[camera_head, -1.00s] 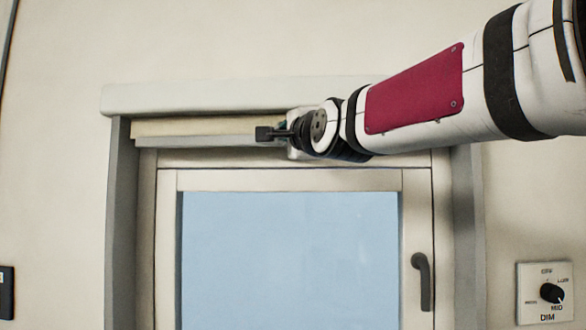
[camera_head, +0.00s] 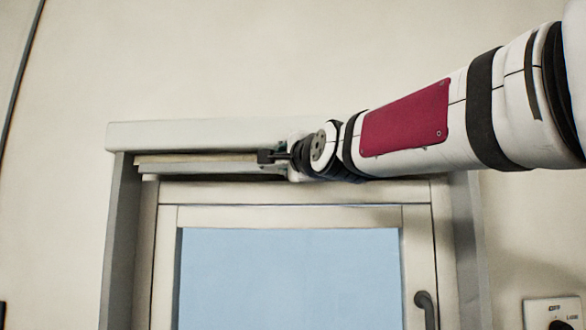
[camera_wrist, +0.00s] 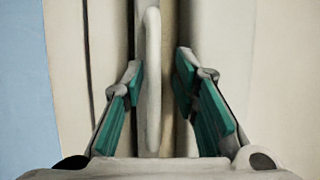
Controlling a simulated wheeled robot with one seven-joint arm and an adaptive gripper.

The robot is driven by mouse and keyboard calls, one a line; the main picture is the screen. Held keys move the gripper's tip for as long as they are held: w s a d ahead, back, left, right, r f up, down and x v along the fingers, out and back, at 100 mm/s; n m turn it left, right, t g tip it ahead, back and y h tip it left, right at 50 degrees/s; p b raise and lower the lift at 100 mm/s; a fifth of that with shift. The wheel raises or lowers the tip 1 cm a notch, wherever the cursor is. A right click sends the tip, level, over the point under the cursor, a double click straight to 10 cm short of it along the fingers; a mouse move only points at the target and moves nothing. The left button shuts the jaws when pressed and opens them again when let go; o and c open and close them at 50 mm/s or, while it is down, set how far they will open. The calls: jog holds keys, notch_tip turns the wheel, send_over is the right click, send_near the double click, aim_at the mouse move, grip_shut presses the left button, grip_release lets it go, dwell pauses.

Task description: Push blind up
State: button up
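The blind (camera_head: 205,163) is a pale cream band with a light bottom bar, gathered high in the window opening just under the white top casing (camera_head: 200,135). My gripper (camera_head: 272,157) is at the blind's right part, close under the casing, and hides the blind behind it. In the wrist view, a pale rounded bar (camera_wrist: 152,80), apparently the blind's bottom bar, runs between the two green-padded fingers of my gripper (camera_wrist: 158,68). The fingers are spread, with gaps visible on both sides of the bar. Whether the gripper touches the blind from below is unclear.
The window frame (camera_head: 290,215) with blue glass (camera_head: 290,280) lies below. A dark handle (camera_head: 426,308) is at its right. A dial panel (camera_head: 553,312) is on the wall at lower right. Grey side jambs (camera_head: 122,240) border the opening.

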dwell(0.3)
notch_tip(320, 180, down, 30)
jog(key=s+b, duration=0.1)
jog(key=b, duration=0.2)
jog(key=shift+s+d, duration=0.15)
jog(key=shift+d, duration=0.1)
dwell(0.4)
jog(key=shift+f, duration=0.1)
dwell(0.3)
